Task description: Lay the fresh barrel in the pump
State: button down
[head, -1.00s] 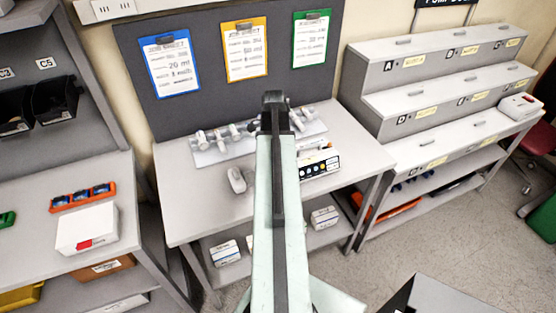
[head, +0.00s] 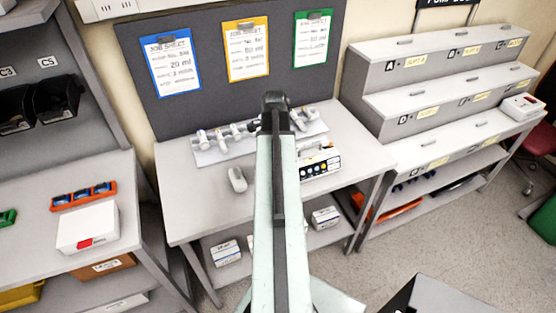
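The pump (head: 320,163) is a white box with a dark front panel and coloured buttons. It sits on the middle table, partly hidden behind my arm. Several white syringe-like barrels (head: 220,135) lie in a pale rack (head: 213,155) at the back of that table; my arm hides part of the row. I cannot tell which barrel is the fresh one. My gripper (head: 275,101) is dark and shows end-on at the tip of my arm, in front of the rack in the picture. Its fingers and anything between them cannot be made out.
A small white rounded object (head: 237,179) lies on the middle table (head: 200,210), whose front left is clear. Job sheets (head: 246,50) hang on the board behind. A stepped, lettered shelf (head: 430,85) stands right. A white box (head: 88,227) sits on the left bench.

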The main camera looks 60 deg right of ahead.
dwell(0.4)
jog(key=c, duration=1.3)
grip_release()
jog(key=shift+s+a, duration=0.1)
jog(key=shift+w+r+p, duration=0.25)
jog(key=shift+r+p, duration=0.1)
jog(key=shift+p, duration=0.15)
jog(key=shift+r+p, duration=3.1)
jog(key=shift+r, duration=0.05)
